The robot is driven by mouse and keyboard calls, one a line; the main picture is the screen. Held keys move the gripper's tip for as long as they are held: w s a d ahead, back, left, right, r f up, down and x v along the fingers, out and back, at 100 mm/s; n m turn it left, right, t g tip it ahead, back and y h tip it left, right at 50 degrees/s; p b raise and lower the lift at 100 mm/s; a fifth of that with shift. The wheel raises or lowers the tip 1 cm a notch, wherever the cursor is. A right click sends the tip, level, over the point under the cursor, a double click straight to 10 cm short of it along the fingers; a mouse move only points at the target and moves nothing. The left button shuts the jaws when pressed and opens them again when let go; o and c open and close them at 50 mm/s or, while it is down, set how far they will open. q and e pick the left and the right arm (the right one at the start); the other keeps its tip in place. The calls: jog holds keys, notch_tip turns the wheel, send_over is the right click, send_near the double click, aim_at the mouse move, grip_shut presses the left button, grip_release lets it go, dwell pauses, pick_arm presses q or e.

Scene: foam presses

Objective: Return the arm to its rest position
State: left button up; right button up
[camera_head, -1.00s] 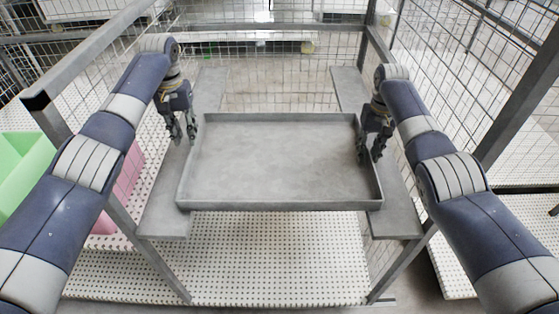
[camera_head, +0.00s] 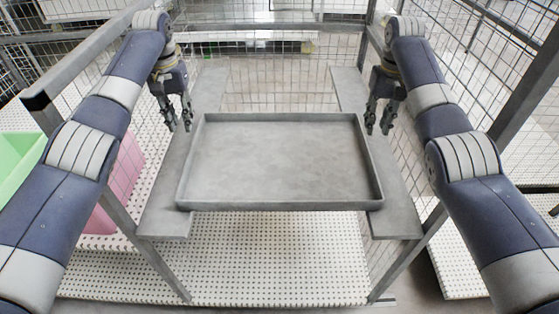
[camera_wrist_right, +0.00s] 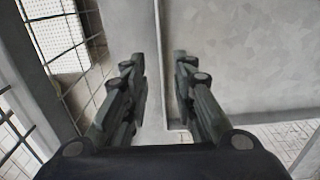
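My left gripper (camera_head: 179,124) is open and empty, above the left support plate and just outside the left rim of the grey tray. My right gripper (camera_head: 378,130) is open and empty near the tray's upper right corner. In the right wrist view, the right gripper's fingers (camera_wrist_right: 155,85) stand apart with nothing held between them; the tray's edge and the support plate show beyond them. The empty grey metal tray (camera_head: 280,160) rests across two side plates; it also fills the upper right of the right wrist view (camera_wrist_right: 250,60).
Grey support plates lie on the left (camera_head: 165,215) and right (camera_head: 400,215) of the tray. A wire mesh cage and metal posts (camera_head: 515,100) surround the station. A green bin (camera_head: 18,160) and a pink bin (camera_head: 125,180) stand at left. A perforated white shelf (camera_head: 275,255) lies below.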

jog(key=shift+r, duration=0.7)
